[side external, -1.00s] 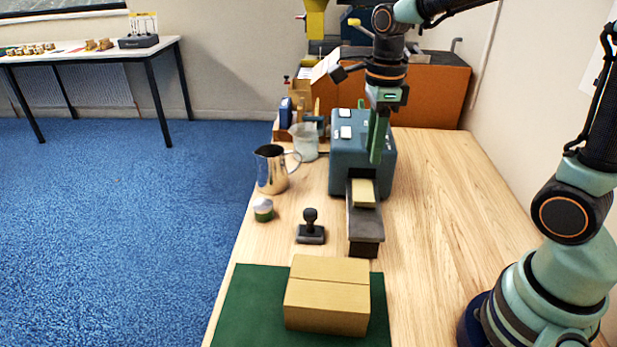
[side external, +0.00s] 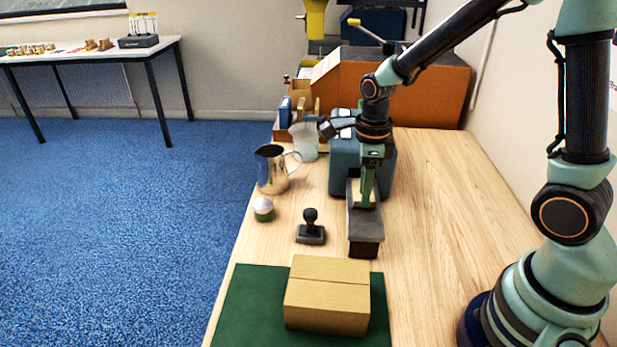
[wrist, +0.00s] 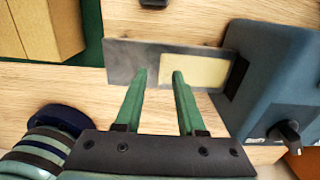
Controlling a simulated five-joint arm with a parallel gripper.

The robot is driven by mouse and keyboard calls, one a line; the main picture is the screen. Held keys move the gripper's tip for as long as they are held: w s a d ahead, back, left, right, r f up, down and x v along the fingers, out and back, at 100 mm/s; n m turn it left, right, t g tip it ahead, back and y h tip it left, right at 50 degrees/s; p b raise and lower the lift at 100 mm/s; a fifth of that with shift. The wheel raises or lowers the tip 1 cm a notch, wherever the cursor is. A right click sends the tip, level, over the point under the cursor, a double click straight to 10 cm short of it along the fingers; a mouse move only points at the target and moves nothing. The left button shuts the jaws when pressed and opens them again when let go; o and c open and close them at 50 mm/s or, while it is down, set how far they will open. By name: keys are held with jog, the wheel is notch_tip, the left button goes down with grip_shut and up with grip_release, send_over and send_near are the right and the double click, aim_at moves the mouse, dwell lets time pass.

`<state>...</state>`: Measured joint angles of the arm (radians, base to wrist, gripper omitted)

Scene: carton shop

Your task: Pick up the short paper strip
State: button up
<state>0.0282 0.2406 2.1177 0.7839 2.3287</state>
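The short paper strip (wrist: 205,70) is pale tan and lies on a dark grey tray (wrist: 125,56) that sticks out from a blue-grey machine (wrist: 275,65). In the side view my gripper partly hides the strip (side external: 356,199). My gripper (wrist: 159,74) is open and empty. In the wrist view one finger overlaps the strip's left end, and the other lies over the bare tray. In the side view my gripper (side external: 367,204) points down over the tray. I cannot tell whether its tips touch anything.
A brown carton (side external: 328,300) sits on a green mat (side external: 245,300) at the front. A black stamp (side external: 311,230), a small green-and-white pot (side external: 263,209), a metal jug (side external: 272,170) and a pale beaker (side external: 304,142) stand left of the tray. The tabletop right of the tray is clear.

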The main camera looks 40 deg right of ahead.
notch_tip(320, 180, down, 2)
grip_shut()
jog(key=shift+r, duration=0.1)
dwell(0.4)
